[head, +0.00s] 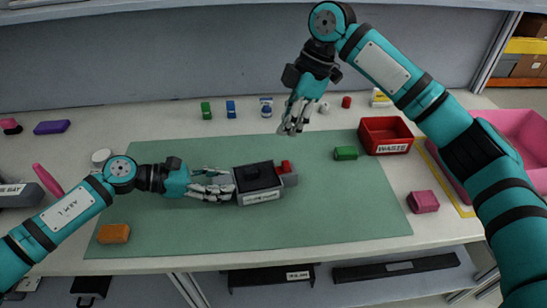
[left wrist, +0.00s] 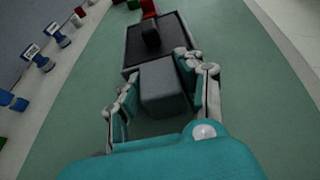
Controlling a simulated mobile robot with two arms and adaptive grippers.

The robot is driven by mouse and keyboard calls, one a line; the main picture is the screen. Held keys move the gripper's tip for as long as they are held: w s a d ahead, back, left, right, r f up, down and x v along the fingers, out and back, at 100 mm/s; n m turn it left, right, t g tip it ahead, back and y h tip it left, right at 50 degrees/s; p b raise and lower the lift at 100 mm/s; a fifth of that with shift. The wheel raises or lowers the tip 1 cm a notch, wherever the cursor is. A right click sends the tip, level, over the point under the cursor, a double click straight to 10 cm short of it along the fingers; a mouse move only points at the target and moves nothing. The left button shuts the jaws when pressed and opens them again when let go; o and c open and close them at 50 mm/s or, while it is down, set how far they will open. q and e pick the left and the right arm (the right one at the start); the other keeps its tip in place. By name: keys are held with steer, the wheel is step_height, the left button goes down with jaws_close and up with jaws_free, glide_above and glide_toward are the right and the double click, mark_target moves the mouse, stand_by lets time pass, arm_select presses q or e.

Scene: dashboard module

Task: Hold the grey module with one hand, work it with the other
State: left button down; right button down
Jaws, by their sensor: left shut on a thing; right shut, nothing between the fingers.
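The grey module (head: 261,198) lies on the green mat (head: 330,215), with a dark top panel, a black knob and a red part (head: 286,167) at its right end. My left gripper (head: 232,184) is shut on the module's left end. In the left wrist view the fingers (left wrist: 163,88) flank a grey block at the near end of the module (left wrist: 132,48), and the black knob (left wrist: 151,36) stands up on its dark panel. My right gripper (head: 291,129) is shut and empty, pointing down above the mat's back edge, behind and apart from the module.
A red bin (head: 386,124) labelled WASTE stands at the right, with a green block (head: 345,153) beside it. A pink block (head: 423,201) lies at the mat's right edge, an orange block (head: 113,233) at its front left. Several small items line the back. The mat's front right is clear.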

mark_target(283, 162)
steer(key=shift+f, duration=0.1)
steer(key=x, duration=0.9)
steer(key=shift+a+f, duration=0.15)
steer(key=shift+f, duration=0.25)
steer(key=shift+w+d, duration=0.1)
steer(key=shift+d, duration=0.6)
steer(key=shift+w+d, duration=0.15)
steer(key=shift+d, duration=0.55)
arm_select(q)
steer(key=shift+a, duration=0.1)
arm_select(e)
steer(key=shift+d, duration=0.1)
arm_select(q)
steer(key=shift+w+a, duration=0.1)
steer(key=shift+d, duration=0.2)
arm_select(e)
steer(key=v, duration=1)
steer(key=shift+a, duration=0.4)
steer(key=shift+s, duration=0.15)
